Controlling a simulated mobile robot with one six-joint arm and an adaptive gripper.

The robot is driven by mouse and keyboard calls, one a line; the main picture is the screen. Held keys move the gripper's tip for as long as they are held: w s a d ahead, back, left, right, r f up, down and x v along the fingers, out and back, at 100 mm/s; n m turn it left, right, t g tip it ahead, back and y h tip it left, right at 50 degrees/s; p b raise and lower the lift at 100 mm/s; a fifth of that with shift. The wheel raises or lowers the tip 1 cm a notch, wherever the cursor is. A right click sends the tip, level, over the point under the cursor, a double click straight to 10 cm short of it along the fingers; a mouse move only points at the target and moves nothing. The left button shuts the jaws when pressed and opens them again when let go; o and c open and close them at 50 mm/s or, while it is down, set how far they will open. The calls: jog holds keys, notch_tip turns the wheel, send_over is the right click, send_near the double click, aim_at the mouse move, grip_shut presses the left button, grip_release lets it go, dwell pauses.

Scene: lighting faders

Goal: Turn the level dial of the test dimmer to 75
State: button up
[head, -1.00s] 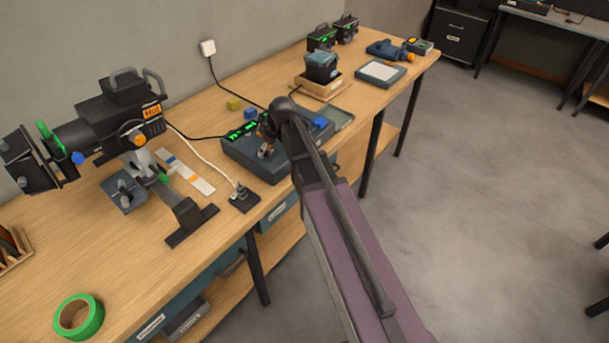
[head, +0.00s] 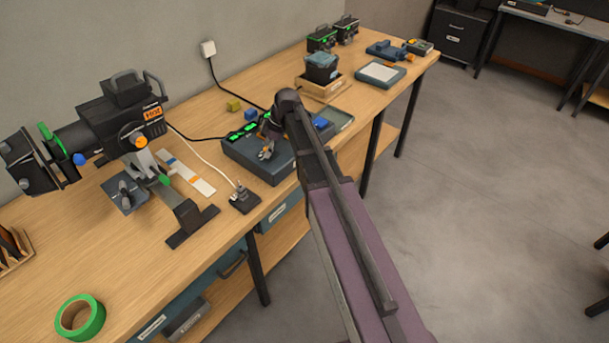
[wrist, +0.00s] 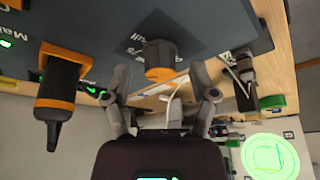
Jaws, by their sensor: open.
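The dimmer (head: 247,163) is a dark blue-grey box on the workbench with green lit displays on top; the digits are too small to read. In the wrist view its panel (wrist: 215,25) fills the top, with partly hidden white lettering. A dial (wrist: 160,62) with a grey body and orange end stands out from the panel. My gripper (wrist: 160,75) is open, one finger on each side of the dial, with visible gaps. In the head view my gripper (head: 267,150) is over the dimmer, and my arm hides part of the box.
A black-and-orange handle (wrist: 60,90) stands left of my fingers. A small black device (head: 244,199) with a pale cable sits beside the dimmer. A large lamp marked HOT (head: 130,125) stands to the left. A blue block (head: 320,123) and a tray (head: 343,119) are to the right.

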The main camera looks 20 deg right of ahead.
jog(key=p+v, duration=1.2)
jog(key=v, duration=0.2)
jog(key=s+f+m+h+b, duration=0.2)
jog(key=s+f+m, duration=0.1)
jog(key=s+m, duration=0.5)
jog(key=s+f+m+h+b, duration=0.2)
jog(key=s+m, duration=0.5)
jog(key=s, duration=0.6)
jog(key=shift+d+f+m+g+h, duration=0.25)
jog(key=shift+f+m+g+h, duration=0.05)
jog(key=shift+f+m+g, duration=0.1)
dwell(1.4)
